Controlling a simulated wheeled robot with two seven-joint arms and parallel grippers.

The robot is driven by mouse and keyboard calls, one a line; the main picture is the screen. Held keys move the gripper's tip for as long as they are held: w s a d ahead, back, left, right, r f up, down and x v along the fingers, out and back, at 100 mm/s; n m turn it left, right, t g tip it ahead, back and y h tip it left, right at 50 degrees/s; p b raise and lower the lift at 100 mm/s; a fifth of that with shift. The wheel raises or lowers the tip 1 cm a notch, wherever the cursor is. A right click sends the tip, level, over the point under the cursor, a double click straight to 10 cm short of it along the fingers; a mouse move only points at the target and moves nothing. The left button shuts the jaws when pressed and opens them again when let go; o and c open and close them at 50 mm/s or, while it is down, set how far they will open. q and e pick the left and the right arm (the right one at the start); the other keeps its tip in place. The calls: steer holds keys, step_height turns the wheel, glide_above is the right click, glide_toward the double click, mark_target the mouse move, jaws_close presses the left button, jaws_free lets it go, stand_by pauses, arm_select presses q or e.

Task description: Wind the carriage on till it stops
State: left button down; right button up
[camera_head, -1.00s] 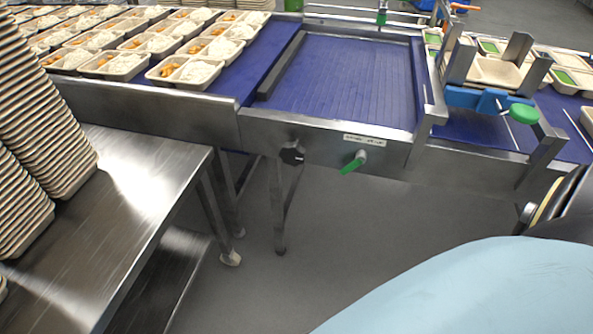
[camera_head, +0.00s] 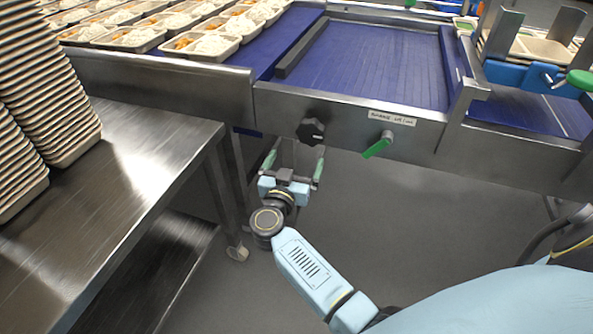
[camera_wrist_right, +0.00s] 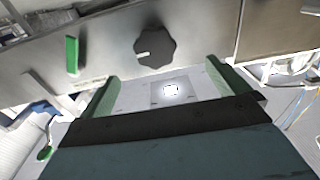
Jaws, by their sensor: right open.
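A black lobed knob (camera_head: 311,131) sits on the steel front panel of the conveyor. It also shows in the right wrist view (camera_wrist_right: 155,47), with a white mark pointing left. My right gripper (camera_head: 294,160) is open and empty, just below the knob, its two green-padded fingers pointing up at the panel. In the right wrist view the fingers (camera_wrist_right: 163,72) stand apart, with the knob ahead of the gap and not between the pads. A blue carriage-like fixture (camera_head: 505,73) with steel uprights stands over the belt at right; its right part is cut off. My left gripper is not in view.
A green lever (camera_head: 377,146) is on the panel right of the knob, under a label (camera_head: 392,118). A steel table (camera_head: 150,150) with stacked trays (camera_head: 50,100) stands at left. Filled trays (camera_head: 215,46) line the blue belt (camera_head: 370,65). Floor below the panel is clear.

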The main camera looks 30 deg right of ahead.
mark_target(309, 135)
steer(key=shift+m+g+h, duration=0.3)
steer(key=shift+g, duration=0.3)
steer(key=b+x, duration=0.2)
steer(key=x, duration=0.1)
steer(key=b+x, duration=0.2)
steer(key=x, duration=0.1)
steer(key=shift+d+r, duration=0.25)
steer(key=x, duration=0.3)
steer(key=shift+w+d+r+p, duration=0.15)
steer(key=shift+w+d+p, duration=0.1)
steer(key=shift+p, duration=0.15)
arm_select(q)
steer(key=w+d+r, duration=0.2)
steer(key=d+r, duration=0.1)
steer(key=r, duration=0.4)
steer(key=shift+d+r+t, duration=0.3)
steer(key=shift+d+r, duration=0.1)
arm_select(e)
steer(key=shift+w+d, duration=0.4)
steer(key=shift+d, duration=0.1)
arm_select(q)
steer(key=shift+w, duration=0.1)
